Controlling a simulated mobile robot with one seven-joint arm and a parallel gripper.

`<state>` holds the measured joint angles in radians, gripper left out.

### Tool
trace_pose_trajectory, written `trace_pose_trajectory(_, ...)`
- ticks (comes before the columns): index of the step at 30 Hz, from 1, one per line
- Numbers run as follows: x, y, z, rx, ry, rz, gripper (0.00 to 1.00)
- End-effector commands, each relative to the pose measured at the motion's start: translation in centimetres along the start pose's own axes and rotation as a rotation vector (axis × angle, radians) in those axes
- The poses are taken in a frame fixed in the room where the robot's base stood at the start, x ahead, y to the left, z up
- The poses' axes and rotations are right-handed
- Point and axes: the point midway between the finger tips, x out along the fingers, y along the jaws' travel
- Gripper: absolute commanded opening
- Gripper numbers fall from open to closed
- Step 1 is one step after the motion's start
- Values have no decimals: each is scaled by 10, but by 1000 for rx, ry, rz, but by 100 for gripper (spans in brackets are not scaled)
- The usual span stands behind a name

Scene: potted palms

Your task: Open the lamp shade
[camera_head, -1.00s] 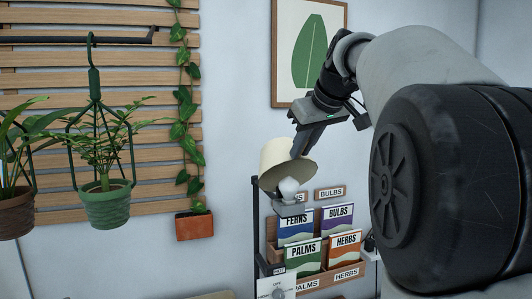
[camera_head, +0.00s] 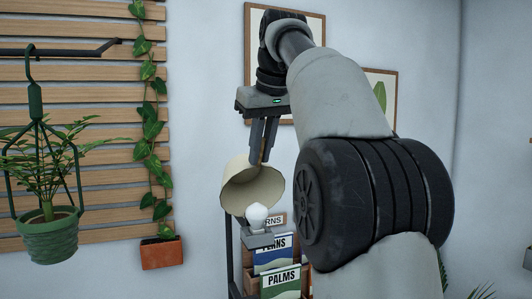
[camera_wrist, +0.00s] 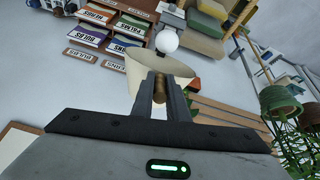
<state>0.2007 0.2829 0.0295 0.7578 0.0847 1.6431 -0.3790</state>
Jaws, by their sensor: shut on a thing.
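The cream lamp shade (camera_head: 236,188) is tilted up to the left in the head view, with its open underside facing right and toward me. The white bulb (camera_head: 257,214) is exposed below its opening. My gripper (camera_head: 263,150) points down, with its fingertips at the shade's upper rim. In the wrist view the fingers of my gripper (camera_wrist: 159,92) are shut on a small brown handle (camera_wrist: 159,88) at the shade (camera_wrist: 138,70). The round bulb (camera_wrist: 166,40) shows beyond the shade there. The shade's hinge is hidden.
A rack of seed packets, including the ferns packet (camera_head: 274,253) and palms packet (camera_head: 280,281), stands below the lamp. A hanging green pot (camera_head: 48,238) and a terracotta planter (camera_head: 161,252) are at the left. A framed picture (camera_head: 380,90) hangs behind my arm.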

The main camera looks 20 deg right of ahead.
Motion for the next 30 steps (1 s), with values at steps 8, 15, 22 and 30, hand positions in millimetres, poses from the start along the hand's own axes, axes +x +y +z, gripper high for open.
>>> trace_pose_trajectory(8,3,-1,2,1,-13,-3,0)
trace_pose_trajectory(15,3,-1,1,0,-12,-3,29)
trace_pose_trajectory(22,1,-1,1,0,-8,-2,32)
trace_pose_trajectory(30,-12,-1,-1,0,-4,-1,32)
